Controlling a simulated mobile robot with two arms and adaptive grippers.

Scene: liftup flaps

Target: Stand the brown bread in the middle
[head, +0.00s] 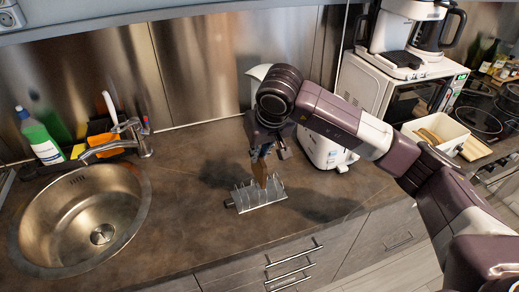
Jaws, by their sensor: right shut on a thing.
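My right gripper (268,151) reaches down over the counter, shut on the brown bread (260,172). The bread is a small brown slice held upright just over the metal rack (262,203). The rack has several upright wire dividers and stands on the counter. The bread's lower edge is at the dividers near the middle of the rack; I cannot tell how deep it sits between them. The gripper hides the bread's upper part. My left gripper is not in view.
A sink (82,215) with a tap (130,140) is at the left, with a green bottle (40,137) behind it. A white toaster (328,150) stands close behind my right arm. A white bin (436,128) is at the right. The counter around the rack is clear.

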